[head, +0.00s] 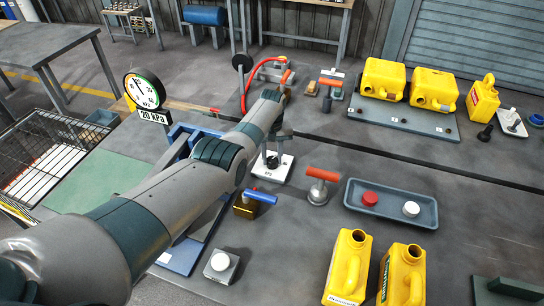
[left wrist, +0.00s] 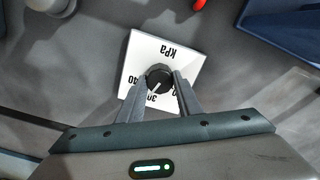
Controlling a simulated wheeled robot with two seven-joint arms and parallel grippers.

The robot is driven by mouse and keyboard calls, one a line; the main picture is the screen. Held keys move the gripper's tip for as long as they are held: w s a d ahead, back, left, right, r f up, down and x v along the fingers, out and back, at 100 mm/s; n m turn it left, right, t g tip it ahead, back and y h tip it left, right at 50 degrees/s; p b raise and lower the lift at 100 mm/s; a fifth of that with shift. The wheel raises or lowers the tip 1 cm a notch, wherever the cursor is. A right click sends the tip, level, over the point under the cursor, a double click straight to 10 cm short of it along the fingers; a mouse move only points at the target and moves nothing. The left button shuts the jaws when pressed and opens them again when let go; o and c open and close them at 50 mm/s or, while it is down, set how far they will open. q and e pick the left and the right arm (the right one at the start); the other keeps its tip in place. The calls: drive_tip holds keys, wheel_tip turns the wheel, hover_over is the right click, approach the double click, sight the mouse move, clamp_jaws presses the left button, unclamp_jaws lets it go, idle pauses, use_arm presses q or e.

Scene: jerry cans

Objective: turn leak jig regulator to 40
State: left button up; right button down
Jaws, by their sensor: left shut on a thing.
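The leak jig regulator is a white plate (head: 283,171) marked kPa with a round black knob (left wrist: 158,77) in its middle. My left gripper (left wrist: 158,88) is shut on the knob, one finger on each side. The knob's white pointer line points toward the 30 mark, with the 40 mark (left wrist: 132,86) to its left. A figure by the right finger is partly hidden. In the head view my left gripper (head: 272,152) reaches down onto the regulator from above. My right gripper is out of view.
A round gauge (head: 145,90) stands above a sign (head: 153,117) reading 20 kPa. An orange-handled valve (head: 320,184), a blue-handled valve (head: 255,200) and a tray (head: 390,213) with red and white caps stand nearby. Yellow jerry cans (head: 348,267) stand at the front and back.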

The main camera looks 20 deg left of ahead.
sight(273, 159)
use_arm(q)
drive_tip(key=m, duration=0.4)
drive_tip(key=shift+m, duration=2.2)
drive_tip(key=o, duration=1)
drive_tip(key=shift+o, duration=0.2)
drive_tip(key=shift+r+p, duration=0.45)
drive_tip(key=shift+r, duration=0.3)
wheel_tip(273, 159, up, 5)
drive_tip(key=shift+f, duration=0.2)
wheel_tip(273, 159, up, 11)
drive_tip(key=b, duration=0.2)
drive_tip(key=shift+r, duration=0.2)
